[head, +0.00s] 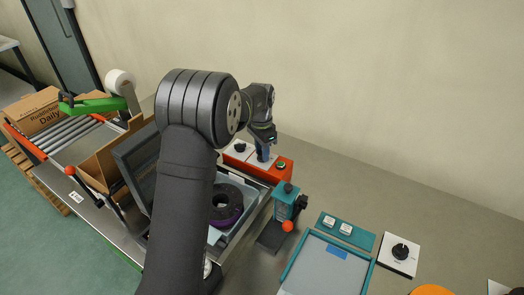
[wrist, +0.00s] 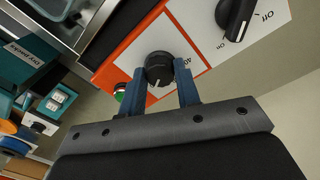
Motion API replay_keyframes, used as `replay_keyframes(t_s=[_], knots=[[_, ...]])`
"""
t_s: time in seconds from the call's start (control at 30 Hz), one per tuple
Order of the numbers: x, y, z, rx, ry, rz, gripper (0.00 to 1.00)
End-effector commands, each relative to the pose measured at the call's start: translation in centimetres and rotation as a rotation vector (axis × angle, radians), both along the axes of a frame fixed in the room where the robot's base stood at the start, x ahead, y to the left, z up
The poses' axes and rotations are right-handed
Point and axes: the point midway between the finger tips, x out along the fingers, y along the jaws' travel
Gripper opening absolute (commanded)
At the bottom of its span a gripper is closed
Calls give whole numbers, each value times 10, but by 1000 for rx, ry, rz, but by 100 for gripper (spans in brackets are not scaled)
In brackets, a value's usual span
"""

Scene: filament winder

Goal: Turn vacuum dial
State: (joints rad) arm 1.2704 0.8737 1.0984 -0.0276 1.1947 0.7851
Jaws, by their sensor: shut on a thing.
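My gripper (wrist: 160,88) has its two blue fingers shut on a round black dial (wrist: 159,66) with a white pointer line. The dial sits on a white plate on the front of an orange-red box (wrist: 118,52). The label beside the dial is partly hidden, so I cannot read whether it says vacuum. In the head view my gripper (head: 262,152) reaches down to the orange-red box (head: 284,174), and the held dial is hidden there.
A green button (head: 281,164) is beside the held dial. A teal clamp-like device (head: 286,202) with an orange ball knob stands in front. A dark spool (head: 226,203) lies in a tray. Another dial plate (head: 400,254) is at right. The bench behind is clear.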

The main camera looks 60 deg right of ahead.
Motion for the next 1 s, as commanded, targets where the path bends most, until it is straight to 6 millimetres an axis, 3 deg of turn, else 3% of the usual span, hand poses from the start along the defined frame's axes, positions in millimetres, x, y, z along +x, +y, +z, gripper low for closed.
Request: replay_keyframes(t_s=[0.1, 0.13, 0.2, 0.23, 0.5, 0.63, 0.77, 1.0], knots=[[0, -1, 1, -4, 0, -1, 7], [0, -1, 1, -4, 0, -1, 36], [0, -1, 1, -3, -1, 0, 49], [0, -1, 1, -3, -1, 0, 52], [0, 0, 1, -1, 0, 1, 52], [0, -1, 10, -3, -1, 1, 52], [1, -1, 33, -5, -2, 1, 52], [3, -2, 93, -5, -2, 1, 52]])
